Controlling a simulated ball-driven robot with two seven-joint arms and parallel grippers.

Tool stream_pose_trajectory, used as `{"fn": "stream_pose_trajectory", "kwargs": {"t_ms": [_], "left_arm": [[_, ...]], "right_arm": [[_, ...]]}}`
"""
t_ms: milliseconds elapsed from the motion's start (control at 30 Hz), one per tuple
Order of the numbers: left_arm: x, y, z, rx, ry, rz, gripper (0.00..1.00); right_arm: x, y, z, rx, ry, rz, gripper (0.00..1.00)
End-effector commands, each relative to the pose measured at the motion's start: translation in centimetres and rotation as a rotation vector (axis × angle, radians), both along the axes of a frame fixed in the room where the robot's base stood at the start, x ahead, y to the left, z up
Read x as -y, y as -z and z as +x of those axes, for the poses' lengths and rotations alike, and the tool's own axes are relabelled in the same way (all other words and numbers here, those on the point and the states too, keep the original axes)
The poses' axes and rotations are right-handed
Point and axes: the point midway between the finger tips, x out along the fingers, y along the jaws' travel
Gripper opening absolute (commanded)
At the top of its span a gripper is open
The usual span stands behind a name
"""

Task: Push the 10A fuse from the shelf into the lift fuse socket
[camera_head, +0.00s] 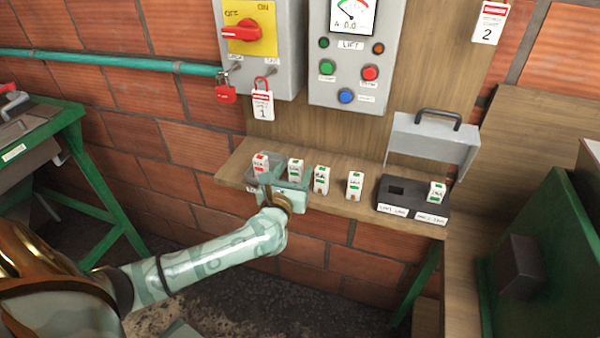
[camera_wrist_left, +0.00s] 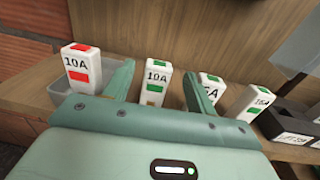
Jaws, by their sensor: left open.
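A white 10A fuse (camera_wrist_left: 155,80) with green marks stands upright on the shelf (camera_wrist_left: 25,92); it also shows in the head view (camera_head: 295,169). My left gripper (camera_wrist_left: 158,72) is open, with one finger on each side of this fuse; whether they touch it I cannot tell. In the head view the left gripper (camera_head: 286,184) is at the shelf's front edge. The black socket block (camera_head: 408,197) is at the right on the shelf. Its left socket is empty and its right socket holds a green-marked fuse (camera_head: 437,191). My right gripper is not in view.
A red-marked 10A fuse (camera_wrist_left: 78,65) stands in a grey tray (camera_wrist_left: 62,100) left of the gripper. Two more green-marked fuses (camera_head: 321,179) (camera_head: 355,185) stand between gripper and block. A raised grey cover (camera_head: 430,143) stands behind the block. Control boxes (camera_head: 350,75) hang above.

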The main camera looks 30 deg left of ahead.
Motion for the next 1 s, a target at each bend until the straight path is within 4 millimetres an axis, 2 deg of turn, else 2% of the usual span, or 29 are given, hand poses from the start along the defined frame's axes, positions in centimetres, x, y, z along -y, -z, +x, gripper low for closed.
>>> {"fn": "stream_pose_trajectory", "kwargs": {"t_ms": [133, 367, 533, 567, 867, 1000], "left_arm": [[-0.5, 0.1, 1.6, 0.0, 0.0, 0.0, 0.56], [-0.6, 0.1, 1.8, -0.001, 0.001, 0.0, 0.56], [-0.6, 0.1, 1.8, -0.001, 0.0, 0.0, 0.12], [-0.6, 0.1, 1.8, -0.001, 0.001, 0.0, 0.07], [-0.5, 0.0, 1.7, -0.001, 0.001, 0.0, 0.07], [-0.5, -1.1, 1.7, 0.001, 0.001, -0.002, 0.07]], "right_arm": [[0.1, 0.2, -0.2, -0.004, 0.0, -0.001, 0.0], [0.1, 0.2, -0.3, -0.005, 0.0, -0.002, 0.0], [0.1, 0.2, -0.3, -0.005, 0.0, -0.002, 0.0], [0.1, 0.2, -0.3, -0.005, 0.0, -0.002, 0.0], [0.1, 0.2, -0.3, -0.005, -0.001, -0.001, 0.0], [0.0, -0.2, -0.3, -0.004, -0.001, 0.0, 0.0]]}}
